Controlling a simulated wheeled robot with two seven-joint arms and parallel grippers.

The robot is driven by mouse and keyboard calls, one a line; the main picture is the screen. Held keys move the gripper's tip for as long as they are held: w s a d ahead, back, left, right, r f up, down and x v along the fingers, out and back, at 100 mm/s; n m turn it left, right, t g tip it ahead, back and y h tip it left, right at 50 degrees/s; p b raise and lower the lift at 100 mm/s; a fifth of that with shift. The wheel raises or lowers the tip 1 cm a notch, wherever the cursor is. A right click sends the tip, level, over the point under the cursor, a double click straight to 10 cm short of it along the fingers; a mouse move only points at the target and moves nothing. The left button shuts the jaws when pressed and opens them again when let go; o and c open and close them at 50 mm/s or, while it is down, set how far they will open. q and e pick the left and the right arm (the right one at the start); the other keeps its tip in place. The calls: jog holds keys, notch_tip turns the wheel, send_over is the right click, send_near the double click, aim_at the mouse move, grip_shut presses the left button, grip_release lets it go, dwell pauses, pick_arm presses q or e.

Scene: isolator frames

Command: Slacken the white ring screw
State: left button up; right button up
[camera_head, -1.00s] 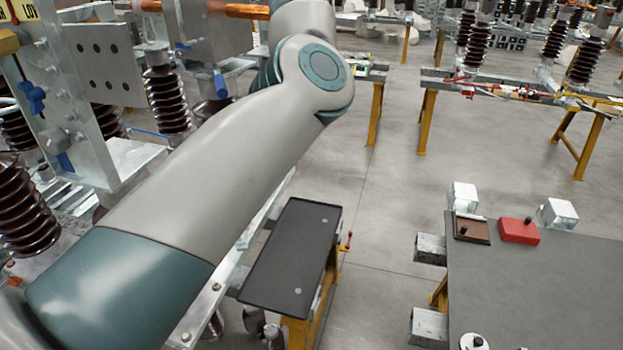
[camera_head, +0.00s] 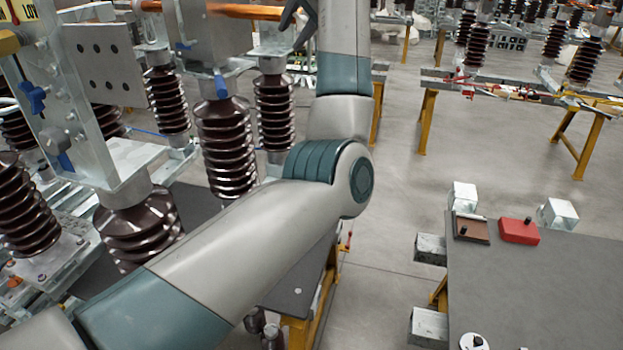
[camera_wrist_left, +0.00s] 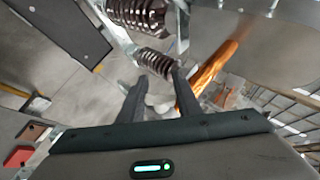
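I cannot make out a white ring screw for certain in either view. My left gripper (camera_head: 297,22) is at the top middle of the head view, by the end of a copper bar (camera_head: 245,12). In the left wrist view its two dark fingers (camera_wrist_left: 159,78) stand apart with nothing held between them. The copper bar also shows in the left wrist view (camera_wrist_left: 210,75), just right of the fingers. Brown ribbed insulators (camera_head: 225,145) stand below the bar, and one shows beyond the fingers in the left wrist view (camera_wrist_left: 157,62). My right gripper is in neither view.
Blue handles (camera_head: 221,87) sit on the metal plates at left. A dark bench (camera_head: 300,275) is partly hidden by my left arm. A grey table (camera_head: 550,290) at right bears a brown box (camera_head: 472,229), a red box (camera_head: 519,231) and a white disc (camera_head: 465,344). Open floor lies between.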

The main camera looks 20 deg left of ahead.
pick_arm(q)
jog(key=y, duration=0.1)
jog(key=t+y, duration=0.1)
jog(key=m+y, duration=0.1)
jog(key=shift+w+a+r+t+y, duration=0.15)
jog(key=shift+a+r+t+y, duration=0.15)
jog(key=shift+a+t, duration=0.1)
jog(key=shift+r+m+t+y, duration=0.45)
jog(key=shift+t+y, duration=0.25)
jog(key=shift+y, duration=0.4)
jog(key=b+v, duration=0.9)
jog(key=v, duration=0.8)
jog(key=w+a+f+h, duration=0.1)
jog(key=a+f+h, duration=0.1)
jog(key=f, duration=1.6)
jog(key=w+a+f+g+h, duration=0.1)
jog(key=w+a+f+h, duration=0.1)
jog(key=f, duration=1.6)
jog(key=shift+w+a+f+h, duration=0.3)
jog(key=shift+a+h, duration=0.4)
jog(key=shift+a, duration=0.6)
